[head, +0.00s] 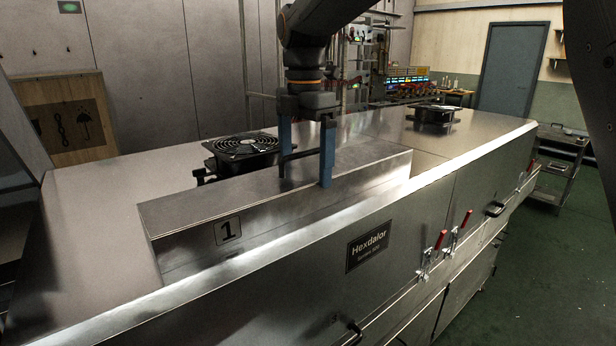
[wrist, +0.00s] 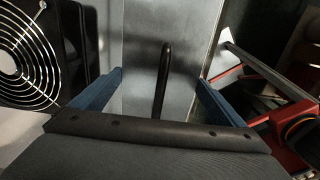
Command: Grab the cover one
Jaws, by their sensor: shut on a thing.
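The cover marked "1" (head: 190,222) is a long grey metal box shape on top of the dryer, its label on the near end of its front side. My gripper (head: 304,180) reaches down over the cover's middle, with one blue finger on each long side. It is shut across the cover's width. In the wrist view the cover (wrist: 140,60) runs between the two blue fingers, and its dark bar handle (wrist: 166,65) stands between them. I cannot tell whether the cover rests fully on the dryer.
The metal dryer (head: 90,215) bears a "Hexdalor" plate and red-handled clamps (head: 440,240) on its front. A black fan (head: 240,146) sits close behind the cover, also in the wrist view (wrist: 25,60). Another fan (head: 433,115) stands farther right. A cart (head: 560,165) stands at the right.

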